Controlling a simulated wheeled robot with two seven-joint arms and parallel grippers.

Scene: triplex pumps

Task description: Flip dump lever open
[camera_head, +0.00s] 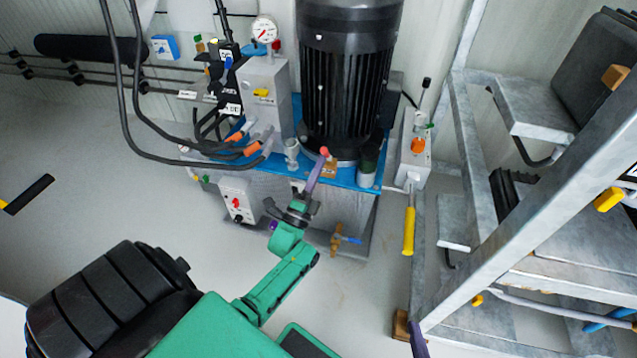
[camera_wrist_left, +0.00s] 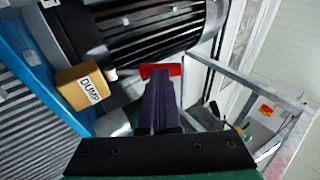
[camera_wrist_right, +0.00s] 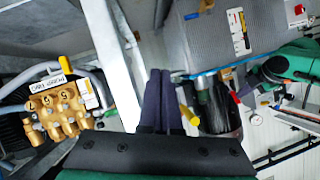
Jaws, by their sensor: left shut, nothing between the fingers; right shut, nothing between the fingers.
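The dump valve is a brass block (camera_wrist_left: 82,88) with a DUMP label, on the blue pump plate beside the black motor. It also shows small in the head view (camera_head: 329,171). Its red lever (camera_wrist_left: 162,70) lies across the tips of my left gripper (camera_wrist_left: 161,85); whether they touch I cannot tell. In the head view the red lever end (camera_head: 324,152) shows right at the tips of my left gripper (camera_head: 317,166), which is shut and empty. The lever's joint to the block is hidden. My right gripper (camera_wrist_right: 157,90) is shut and empty, away from the valve.
The large black motor (camera_head: 345,70) stands just behind the valve. A grey hand pump with a yellow handle (camera_head: 409,230) is to its right. A metal frame (camera_head: 540,220) fills the right side. Black hoses (camera_head: 125,110) loop at the left. Brass pump parts (camera_wrist_right: 52,112) lie near my right gripper.

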